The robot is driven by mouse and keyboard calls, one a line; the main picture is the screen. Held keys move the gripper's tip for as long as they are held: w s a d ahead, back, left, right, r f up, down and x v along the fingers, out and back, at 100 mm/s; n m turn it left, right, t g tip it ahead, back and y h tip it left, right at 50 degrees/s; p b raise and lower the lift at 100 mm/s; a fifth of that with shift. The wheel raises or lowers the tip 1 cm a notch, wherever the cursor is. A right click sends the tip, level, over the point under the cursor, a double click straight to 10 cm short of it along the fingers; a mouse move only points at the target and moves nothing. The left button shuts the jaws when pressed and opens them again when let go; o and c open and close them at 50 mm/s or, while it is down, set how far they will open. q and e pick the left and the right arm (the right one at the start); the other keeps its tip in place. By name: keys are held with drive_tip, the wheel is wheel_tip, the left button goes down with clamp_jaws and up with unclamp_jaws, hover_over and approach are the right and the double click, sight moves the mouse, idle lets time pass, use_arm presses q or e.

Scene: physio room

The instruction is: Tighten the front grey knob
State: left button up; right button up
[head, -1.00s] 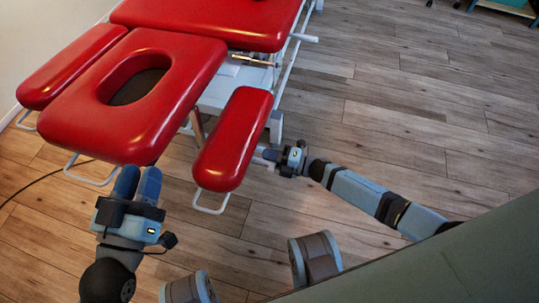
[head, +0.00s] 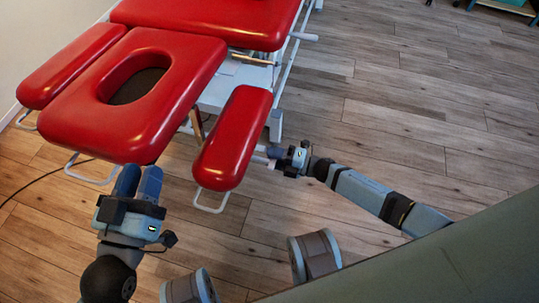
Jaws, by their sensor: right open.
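The red treatment table has a red right armrest pad (head: 233,140) beside its headrest. My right gripper (head: 274,156) is open at the right side of this pad, its fingers pointing left toward the pad's underside. A short pale rod (head: 261,161) shows between the pad and these fingers. The front grey knob cannot be made out; the pad and my gripper cover that area, and I cannot tell whether the fingers are around it. My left gripper (head: 138,181) is in front of the headrest, fingers side by side and pointing away from me; its opening is unclear.
The red headrest (head: 180,90) with its oval hole stands close beyond my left gripper. A left armrest pad (head: 70,65) lies beyond it. White metal loops (head: 211,203) hang below the pads. The wooden floor to the right (head: 430,120) is clear.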

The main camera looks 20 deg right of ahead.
use_arm(q)
drive_tip(key=shift+g+y, duration=0.8)
drive_tip(key=shift+g, duration=0.1)
drive_tip(key=f, duration=0.1)
drive_tip(key=a+f+p, duration=0.1)
drive_tip(key=f, duration=0.2)
drive_tip(key=shift+a+f+p, duration=0.1)
drive_tip(key=shift+a+p, duration=0.15)
drive_tip(key=shift+p, duration=0.15)
use_arm(e)
drive_tip(key=v, duration=1.2)
drive_tip(key=shift+s, duration=0.15)
use_arm(q)
drive_tip(key=shift+d, duration=0.1)
use_arm(e)
drive_tip(key=shift+d, duration=0.1)
